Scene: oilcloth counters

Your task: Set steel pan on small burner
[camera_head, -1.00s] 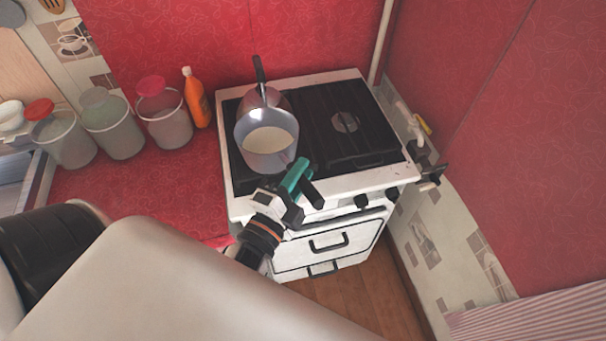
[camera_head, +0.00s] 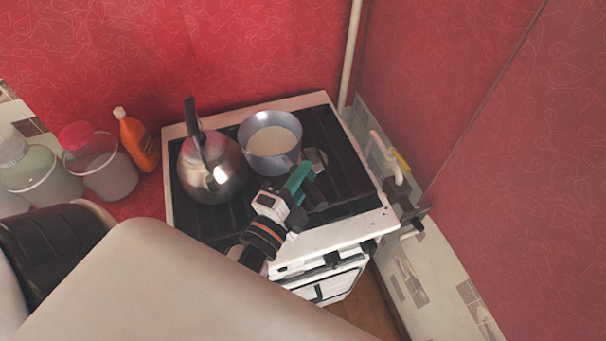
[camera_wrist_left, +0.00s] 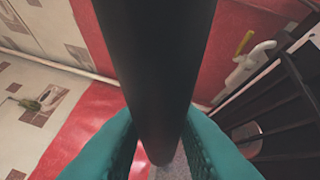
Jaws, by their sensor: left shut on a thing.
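The steel pan (camera_head: 270,160), with pale contents, is over the back of the stove, to the right of the kettle. My left gripper (camera_head: 298,184), with teal fingers, is shut on the pan's black handle. In the left wrist view the dark handle (camera_wrist_left: 155,70) runs between the teal fingers. A round burner (camera_head: 316,158) shows partly beside the pan, and a burner (camera_wrist_left: 247,137) shows at right in the wrist view. I cannot tell whether the pan touches the grate. My right gripper is not in view.
A steel kettle (camera_head: 225,178) stands on the left of the stove (camera_head: 335,236), close to the pan. An orange bottle (camera_head: 137,140) and lidded jars (camera_head: 110,175) stand on the red counter at left. A pipe with a yellow handle (camera_head: 403,162) is on the right wall.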

